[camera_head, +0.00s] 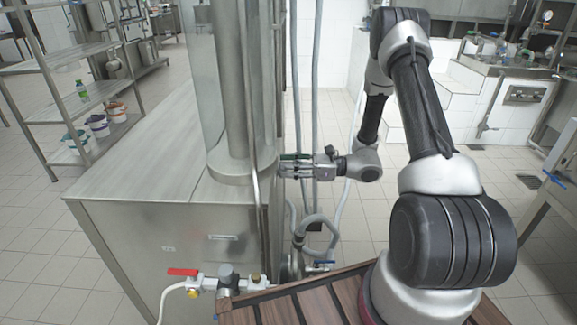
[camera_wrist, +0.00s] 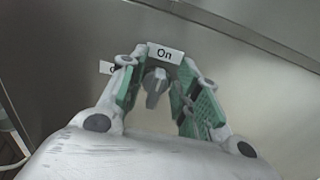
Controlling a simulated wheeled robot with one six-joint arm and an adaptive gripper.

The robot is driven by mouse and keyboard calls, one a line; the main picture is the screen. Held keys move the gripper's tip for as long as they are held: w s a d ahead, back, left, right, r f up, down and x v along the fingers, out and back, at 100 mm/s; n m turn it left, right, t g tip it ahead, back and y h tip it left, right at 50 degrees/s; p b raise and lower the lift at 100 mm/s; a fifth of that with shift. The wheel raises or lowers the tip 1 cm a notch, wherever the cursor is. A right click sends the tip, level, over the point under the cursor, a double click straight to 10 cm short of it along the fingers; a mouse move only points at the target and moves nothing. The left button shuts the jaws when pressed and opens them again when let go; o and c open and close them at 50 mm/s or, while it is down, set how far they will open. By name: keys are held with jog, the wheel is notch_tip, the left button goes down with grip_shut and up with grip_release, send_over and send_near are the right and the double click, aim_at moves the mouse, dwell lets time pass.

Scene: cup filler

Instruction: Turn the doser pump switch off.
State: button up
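The doser pump switch, a small grey rotary knob (camera_wrist: 155,85), shows in the wrist view on a steel panel (camera_wrist: 240,70). A white label reading "On" (camera_wrist: 165,54) is just above it. A second label (camera_wrist: 106,67) to the left is mostly hidden behind a finger. My gripper (camera_wrist: 161,68) is open, with green-padded fingers on either side of the knob; I cannot tell whether either touches it. In the head view my gripper (camera_head: 284,166) is at the right side of the steel machine, and the knob is hidden there.
The steel machine (camera_head: 140,165) with its tall column stands left of my arm. A red-handled valve (camera_head: 183,272) and pipes are at its lower front. Grey hoses (camera_head: 315,110) hang behind my gripper. A shelf rack (camera_head: 50,68) stands far left.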

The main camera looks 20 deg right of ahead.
grip_shut()
dwell(0.4)
jog(key=n, duration=0.6)
jog(key=s+f+n, duration=0.1)
jog(key=n, duration=0.5)
jog(key=f+n, duration=0.1)
jog(key=n, duration=0.4)
jog(key=shift+s+a+n, duration=0.3)
jog(key=shift+s+n, duration=0.1)
dwell(0.4)
grip_release()
